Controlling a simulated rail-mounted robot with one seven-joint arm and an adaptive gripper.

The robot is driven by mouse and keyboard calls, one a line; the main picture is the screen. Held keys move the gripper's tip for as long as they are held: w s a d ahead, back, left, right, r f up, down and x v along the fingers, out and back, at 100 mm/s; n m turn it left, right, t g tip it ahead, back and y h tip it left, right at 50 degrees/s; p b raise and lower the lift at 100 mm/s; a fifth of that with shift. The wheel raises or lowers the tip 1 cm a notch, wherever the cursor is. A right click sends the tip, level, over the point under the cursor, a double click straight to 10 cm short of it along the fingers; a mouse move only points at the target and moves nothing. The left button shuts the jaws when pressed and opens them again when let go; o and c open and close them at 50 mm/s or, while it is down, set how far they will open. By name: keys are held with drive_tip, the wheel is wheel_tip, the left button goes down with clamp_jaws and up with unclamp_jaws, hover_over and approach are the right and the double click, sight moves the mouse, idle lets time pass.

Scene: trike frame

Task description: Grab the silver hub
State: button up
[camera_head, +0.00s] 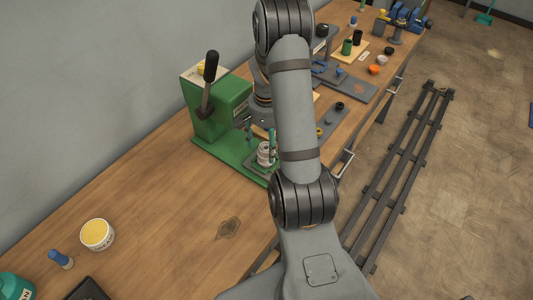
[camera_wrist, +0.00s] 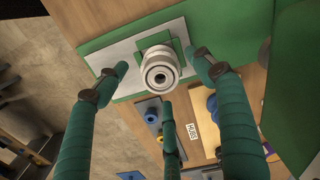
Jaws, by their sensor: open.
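The silver hub (camera_head: 265,153) stands on a plate on the base of the green press (camera_head: 222,118). In the wrist view the hub (camera_wrist: 160,76) shows its round end and dark bore to the camera, with stepped rings. My gripper (camera_wrist: 163,80) is open, its teal-wrapped fingers spread around the hub: one to the left, one to the right, one below it in the picture. Gaps show between the left and right fingertips and the hub. In the head view the fingers (camera_head: 261,136) are just above and beside the hub, and my arm hides part of the bench behind.
The press lever (camera_head: 208,82) rises left of the gripper. A grey plate with small parts (camera_head: 333,120) lies beyond the press. A yellow-topped tub (camera_head: 97,234) and a blue-capped bottle (camera_head: 60,259) stand at the near left. The bench between is mostly clear.

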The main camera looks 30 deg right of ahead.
drive_tip(key=shift+a+f, duration=0.15)
drive_tip(key=shift+f, duration=0.8)
drive_tip(key=shift+s, duration=0.1)
drive_tip(key=c, duration=1.5)
